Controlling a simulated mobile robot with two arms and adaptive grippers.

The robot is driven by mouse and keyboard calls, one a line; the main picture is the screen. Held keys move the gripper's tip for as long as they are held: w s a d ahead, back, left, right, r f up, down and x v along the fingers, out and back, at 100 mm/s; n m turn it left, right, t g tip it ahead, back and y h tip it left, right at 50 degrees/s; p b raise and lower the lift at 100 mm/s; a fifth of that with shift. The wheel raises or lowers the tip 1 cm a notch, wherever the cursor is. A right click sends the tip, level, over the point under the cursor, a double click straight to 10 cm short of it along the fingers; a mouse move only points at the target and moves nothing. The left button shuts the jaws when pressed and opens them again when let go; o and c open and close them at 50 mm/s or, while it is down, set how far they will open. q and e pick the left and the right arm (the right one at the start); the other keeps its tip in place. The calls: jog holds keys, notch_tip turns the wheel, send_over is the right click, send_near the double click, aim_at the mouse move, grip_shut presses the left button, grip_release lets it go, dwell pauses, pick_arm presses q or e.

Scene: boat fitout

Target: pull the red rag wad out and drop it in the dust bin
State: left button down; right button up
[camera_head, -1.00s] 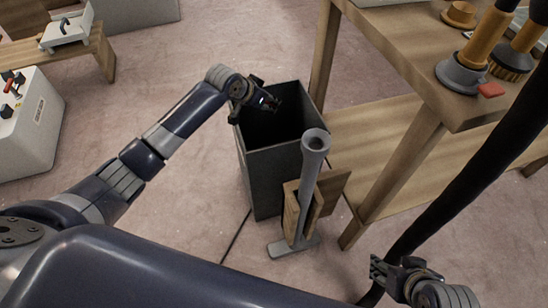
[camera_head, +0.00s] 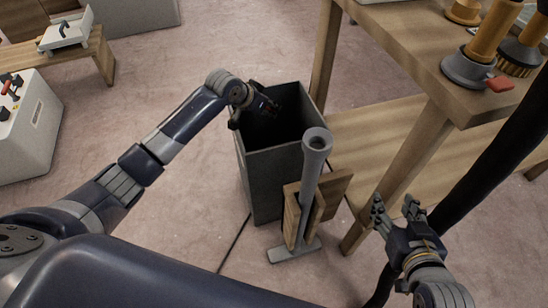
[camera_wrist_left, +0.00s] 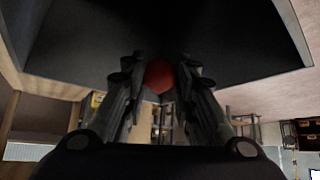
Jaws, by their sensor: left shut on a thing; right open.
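The dust bin (camera_head: 275,172) is a tall dark grey open box standing on the floor left of the workbench. My left gripper (camera_head: 268,106) is at the bin's mouth, pointing down over the opening. In the left wrist view my left gripper (camera_wrist_left: 159,85) is shut on the round red rag wad (camera_wrist_left: 159,76), which sits between the fingertips against the dark bin walls. The wad is hidden in the head view. My right gripper (camera_head: 398,212) is open and empty, low in front of the bench leg.
A grey pipe on a flat foot (camera_head: 314,150) with wooden boards stands against the bin's near right side. The workbench (camera_head: 450,95) has a lower shelf and carries brown-and-grey fittings, one with a small red piece (camera_head: 500,84). A thick black hose (camera_head: 480,180) hangs at the right. Floor left of the bin is clear.

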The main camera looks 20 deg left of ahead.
jog(key=shift+w+a+r, duration=0.1)
jog(key=shift+w+r, duration=0.1)
jog(key=shift+r, duration=0.1)
pick_arm(q)
jog(key=c, duration=1.2)
grip_release()
jog(key=v, duration=1.2)
jog(key=shift+s+f, duration=0.1)
jog(key=shift+f, duration=0.1)
